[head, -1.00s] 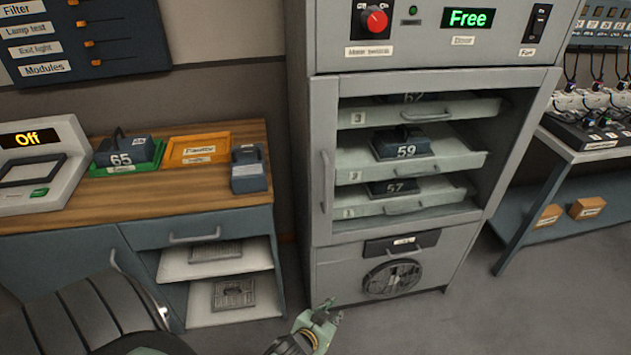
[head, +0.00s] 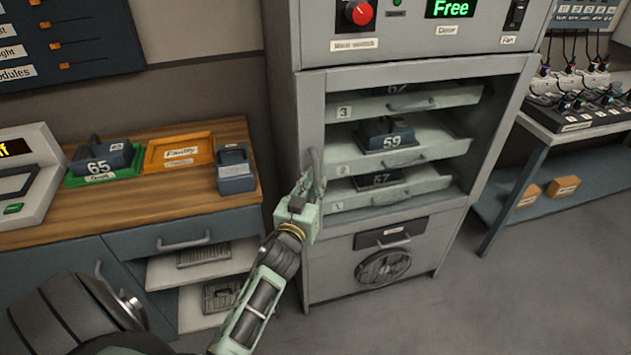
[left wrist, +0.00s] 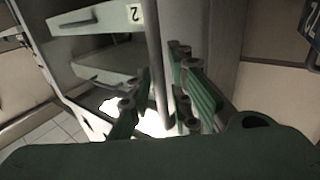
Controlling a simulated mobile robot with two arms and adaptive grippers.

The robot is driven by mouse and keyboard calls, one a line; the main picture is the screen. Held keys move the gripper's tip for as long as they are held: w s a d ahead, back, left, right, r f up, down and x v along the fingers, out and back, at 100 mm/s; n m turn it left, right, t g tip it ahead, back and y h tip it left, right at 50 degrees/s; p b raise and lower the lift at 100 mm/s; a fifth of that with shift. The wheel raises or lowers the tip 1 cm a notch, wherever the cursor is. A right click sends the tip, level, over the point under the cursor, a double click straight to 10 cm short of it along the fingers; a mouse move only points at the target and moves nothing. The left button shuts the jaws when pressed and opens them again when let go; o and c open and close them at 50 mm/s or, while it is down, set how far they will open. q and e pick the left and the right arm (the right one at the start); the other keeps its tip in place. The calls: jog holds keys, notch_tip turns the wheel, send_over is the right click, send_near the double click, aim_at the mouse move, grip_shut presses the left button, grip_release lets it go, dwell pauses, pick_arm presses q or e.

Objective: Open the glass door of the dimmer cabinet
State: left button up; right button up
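The grey dimmer cabinet (head: 310,105) stands in the middle of the head view, with its glass door (head: 309,128) shut. The door's upright handle (head: 312,157) is on the left side of the frame, partly hidden by my gripper. In the left wrist view the handle (left wrist: 156,60) is a vertical grey bar. My left gripper (head: 313,182) is at the handle in the head view. In the left wrist view the green fingers of the gripper (left wrist: 160,85) are spread apart, one on each side of the bar, with gaps visible. My right gripper is out of view.
A wooden-topped counter (head: 120,215) stands left of the cabinet, carrying a green tray, an orange tray (head: 178,151) and a dark holder (head: 235,170). A bench with plugged cables (head: 590,150) is at the right. The floor (head: 420,315) before the cabinet is clear.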

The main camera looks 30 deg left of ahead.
pick_arm(q)
jog(key=shift+w+a, duration=0.15)
jog(key=shift+w, duration=0.35)
grip_shut()
